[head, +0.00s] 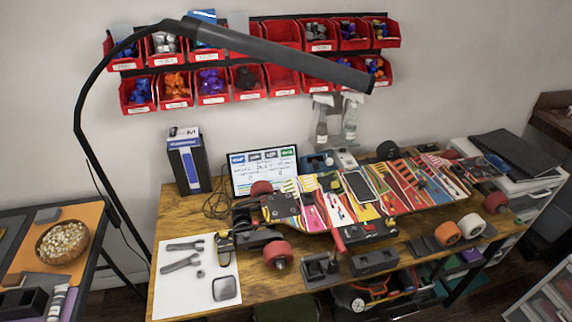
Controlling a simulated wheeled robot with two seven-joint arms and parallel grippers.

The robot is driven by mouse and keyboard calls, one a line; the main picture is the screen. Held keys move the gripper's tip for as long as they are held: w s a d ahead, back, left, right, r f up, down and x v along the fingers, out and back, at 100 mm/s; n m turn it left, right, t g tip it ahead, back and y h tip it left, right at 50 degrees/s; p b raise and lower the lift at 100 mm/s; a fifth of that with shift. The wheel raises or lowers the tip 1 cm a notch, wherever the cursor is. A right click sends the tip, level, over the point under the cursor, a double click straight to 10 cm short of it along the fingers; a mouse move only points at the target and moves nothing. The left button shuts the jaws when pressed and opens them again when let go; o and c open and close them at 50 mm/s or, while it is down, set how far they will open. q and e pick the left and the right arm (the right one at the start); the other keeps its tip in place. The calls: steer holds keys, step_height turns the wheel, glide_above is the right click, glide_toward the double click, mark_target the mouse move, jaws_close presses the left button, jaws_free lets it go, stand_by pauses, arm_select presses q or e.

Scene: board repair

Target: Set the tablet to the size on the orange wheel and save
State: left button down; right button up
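A tablet (264,171) stands upright at the back of the wooden workbench, its lit screen facing me. The screen has a row of coloured blocks on top and lines of text below, too small to read. The orange wheel (447,233) stands at the front right of the bench, beside a white wheel (472,225). Any size mark on it is too small to read. Neither of my grippers is in view.
Colourful skateboard decks (310,212) with red wheels (278,255) fill the bench's middle. A white mat (175,290) with wrenches (180,263) lies at front left. A black lamp (270,50) arches above. Red bins (285,80) hang on the wall. A blue-black box (189,163) stands left of the tablet.

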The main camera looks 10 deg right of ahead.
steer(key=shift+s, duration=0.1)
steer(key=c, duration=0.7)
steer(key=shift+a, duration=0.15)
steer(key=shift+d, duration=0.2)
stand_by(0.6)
